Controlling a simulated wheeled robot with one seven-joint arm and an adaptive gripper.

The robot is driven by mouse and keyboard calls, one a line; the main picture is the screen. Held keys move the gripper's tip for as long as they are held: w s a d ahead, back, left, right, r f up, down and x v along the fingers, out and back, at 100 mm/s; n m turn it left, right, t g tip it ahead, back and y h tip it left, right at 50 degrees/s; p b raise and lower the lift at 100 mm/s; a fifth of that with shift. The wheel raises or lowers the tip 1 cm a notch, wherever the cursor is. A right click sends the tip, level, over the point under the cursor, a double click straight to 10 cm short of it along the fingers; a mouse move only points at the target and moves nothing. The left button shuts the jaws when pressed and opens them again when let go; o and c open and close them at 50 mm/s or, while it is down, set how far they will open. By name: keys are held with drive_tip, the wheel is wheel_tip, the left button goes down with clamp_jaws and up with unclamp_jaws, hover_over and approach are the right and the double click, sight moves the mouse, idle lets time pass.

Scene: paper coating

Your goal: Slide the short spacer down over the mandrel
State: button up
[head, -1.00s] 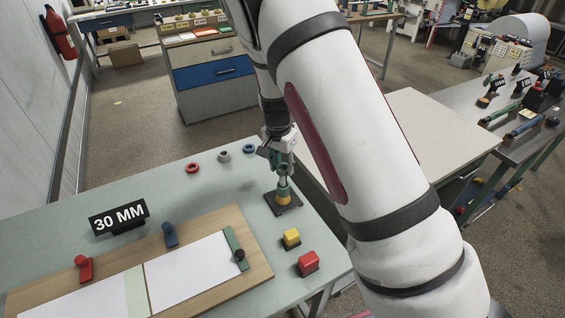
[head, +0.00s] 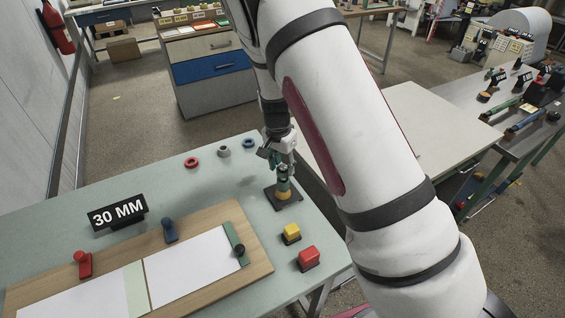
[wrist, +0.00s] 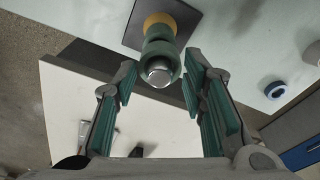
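The mandrel is an upright post with a bright metal tip (wrist: 158,74), standing on a dark square base plate (head: 284,201). A yellow-orange collar (head: 284,193) sits low on it, with a green section just above. The short spacer appears as a green ring (wrist: 161,57) around the upper part of the mandrel, with the metal tip showing through it. My gripper (head: 284,173) reaches down from above. Exact contact is hard to see.
Red (head: 191,162), grey (head: 223,152) and blue (head: 249,143) rings lie on the table behind. Yellow (head: 291,233) and red (head: 308,258) buttons stand in front of the mandrel. A wooden board (head: 262,268) with paper lies at left. A "30 MM" sign (head: 117,213) stands behind it.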

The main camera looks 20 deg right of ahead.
sight(280, 172)
drive_tip(key=shift+o, duration=0.9)
wheel_tip(280, 172, up, 12)
drive_tip(key=a, duration=0.1)
drive_tip(key=shift+s, duration=0.4)
drive_tip(key=shift+a, duration=0.1)
drive_tip(key=s+r+n+t+y+b, duration=0.25)
drive_tip(key=s+r+n, duration=0.45)
drive_tip(key=s+r, duration=1)
drive_tip(key=s+d+n+t+h, duration=0.1)
drive_tip(key=s+n+t, duration=0.1)
drive_tip(key=s, duration=0.7)
drive_tip(key=shift+s+d+r+n, duration=0.2)
drive_tip(key=shift+s+r+n, duration=0.2)
drive_tip(key=shift+n, duration=0.5)
